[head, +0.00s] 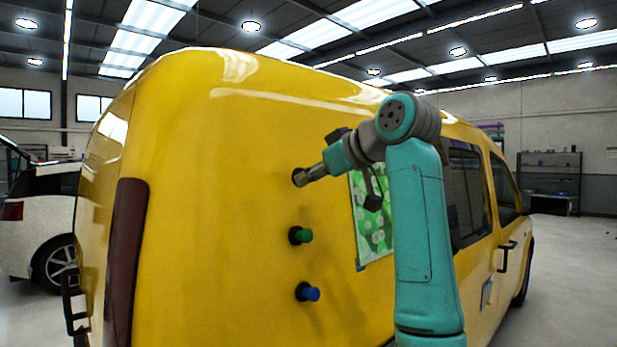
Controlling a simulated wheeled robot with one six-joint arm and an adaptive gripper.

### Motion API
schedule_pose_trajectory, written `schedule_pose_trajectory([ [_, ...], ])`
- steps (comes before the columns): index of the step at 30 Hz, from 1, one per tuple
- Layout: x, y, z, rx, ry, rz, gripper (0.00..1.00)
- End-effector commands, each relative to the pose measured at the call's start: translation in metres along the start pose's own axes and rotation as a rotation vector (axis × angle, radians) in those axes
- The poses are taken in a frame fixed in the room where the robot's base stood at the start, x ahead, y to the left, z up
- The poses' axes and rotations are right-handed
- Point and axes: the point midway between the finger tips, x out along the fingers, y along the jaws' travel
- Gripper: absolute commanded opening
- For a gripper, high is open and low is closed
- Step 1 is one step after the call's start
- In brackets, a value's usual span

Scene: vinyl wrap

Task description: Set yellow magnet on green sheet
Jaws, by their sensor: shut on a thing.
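The green sheet (375,243), with a pale leafy pattern, is on the van's yellow side panel. My arm hides its right part and some of its top. My gripper (301,177) is at the panel, left of the sheet's upper part and above a green magnet. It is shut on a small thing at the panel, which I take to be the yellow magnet. The jaws mostly hide it and its colour is not clear. I cannot tell whether it touches the panel. The gripper is apart from the sheet.
A green magnet (300,235) and a blue magnet (307,292) stick out from the van (220,200) below my gripper. A small blue piece (487,292) is on the van's side at right. A white car (40,225) stands at left, shelves (549,180) at far right.

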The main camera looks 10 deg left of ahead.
Motion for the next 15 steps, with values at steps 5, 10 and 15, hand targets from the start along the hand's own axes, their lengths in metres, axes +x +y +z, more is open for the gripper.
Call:
schedule_pose_trajectory([
  [5,-0.008,0.001,0.002,0.0,0.0,0.002,0.0],
  [10,-0.015,0.001,0.003,-0.001,0.001,0.002,0.0],
  [15,-0.022,0.001,0.005,0.0,0.0,0.001,0.0],
])
